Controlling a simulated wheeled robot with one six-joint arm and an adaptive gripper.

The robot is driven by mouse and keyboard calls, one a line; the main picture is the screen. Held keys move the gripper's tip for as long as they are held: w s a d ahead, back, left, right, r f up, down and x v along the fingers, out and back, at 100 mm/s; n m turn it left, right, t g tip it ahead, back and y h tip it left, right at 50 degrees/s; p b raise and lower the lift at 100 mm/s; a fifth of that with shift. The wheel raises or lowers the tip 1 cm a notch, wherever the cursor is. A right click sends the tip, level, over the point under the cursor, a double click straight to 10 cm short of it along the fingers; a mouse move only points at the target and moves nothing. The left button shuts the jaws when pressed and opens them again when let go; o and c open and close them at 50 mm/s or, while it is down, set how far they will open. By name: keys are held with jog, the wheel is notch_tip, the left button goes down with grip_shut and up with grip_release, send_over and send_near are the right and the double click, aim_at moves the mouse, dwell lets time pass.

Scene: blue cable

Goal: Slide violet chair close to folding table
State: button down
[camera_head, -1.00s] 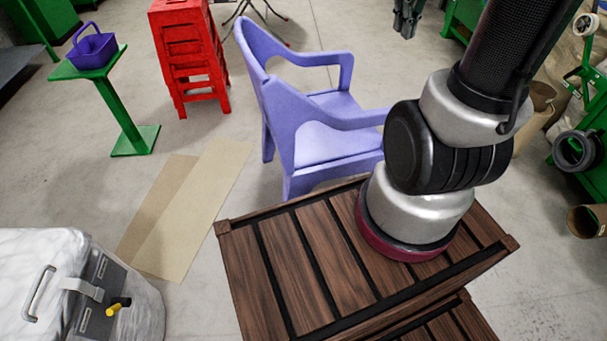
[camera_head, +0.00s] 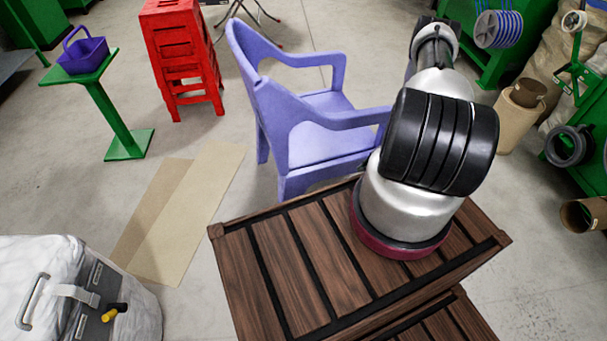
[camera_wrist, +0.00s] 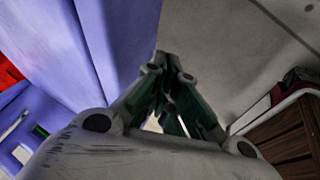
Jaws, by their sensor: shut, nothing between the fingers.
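The violet chair (camera_head: 325,145) stands upright on the floor beyond my wooden deck, its backrest to the left and an armrest toward my arm. In the wrist view, a large violet chair surface (camera_wrist: 125,40) fills the upper left, close beside my gripper (camera_wrist: 170,72). The gripper is shut and empty, its fingers together; I cannot tell whether it touches the chair. In the head view the gripper is hidden. Thin crossed legs (camera_head: 252,18) at the top edge may belong to the folding table; its top is out of view.
A red stool stack (camera_head: 182,60) stands left of the chair. A green stand (camera_head: 118,120) holds a purple basket (camera_head: 83,55). Flat cardboard (camera_head: 185,210) lies on the floor. A white covered object (camera_head: 50,260) is at lower left. Brown containers (camera_head: 520,110) stand at right.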

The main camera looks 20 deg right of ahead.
jog(key=a+f+n+t+y, duration=0.2)
jog(key=a+f+n+y, duration=0.15)
jog(key=a, duration=0.35)
jog(key=n+t+y, duration=0.5)
jog(key=n+y, duration=0.1)
jog(key=n, duration=0.2)
send_near(292, 173)
jog(key=x, duration=0.5)
jog(key=shift+w+d, duration=0.25)
jog(key=shift+w, duration=0.35)
